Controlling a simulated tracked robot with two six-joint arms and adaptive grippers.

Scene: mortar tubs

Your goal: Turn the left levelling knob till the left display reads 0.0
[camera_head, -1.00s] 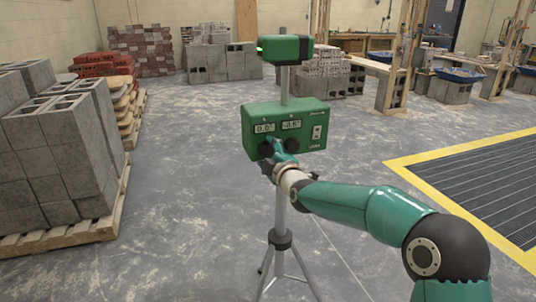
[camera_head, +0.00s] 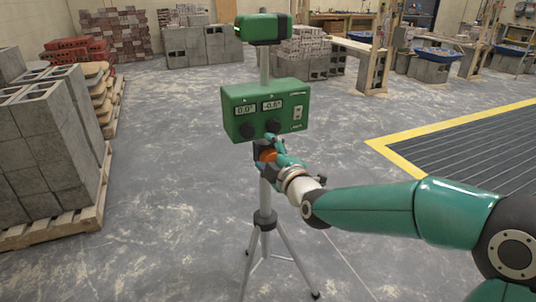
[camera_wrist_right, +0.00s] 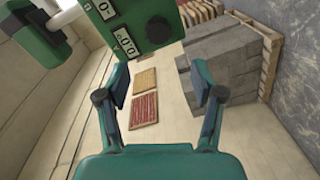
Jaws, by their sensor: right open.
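The green levelling box (camera_head: 290,92) sits on a tripod in the middle of the head view. Its left display (camera_head: 245,110) reads 0.0°, and its right display (camera_head: 272,105) appears to read -0.6°. The black left knob (camera_head: 247,131) and right knob (camera_head: 273,126) are below the displays. In the right wrist view the left knob (camera_wrist_right: 158,30) shows beyond the fingertips, next to the display (camera_wrist_right: 126,42) reading 0.0. My right gripper (camera_head: 262,148) is just below the box; its fingers (camera_wrist_right: 160,82) are spread and empty, apart from the knob. My left gripper is not in view.
A green instrument head (camera_head: 263,28) tops the pole. Tripod legs (camera_head: 248,262) spread on the floor below my right arm. Grey blocks on a pallet (camera_head: 50,225) stand at the left. A yellow-edged floor grate (camera_head: 460,150) lies right. The floor between is clear.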

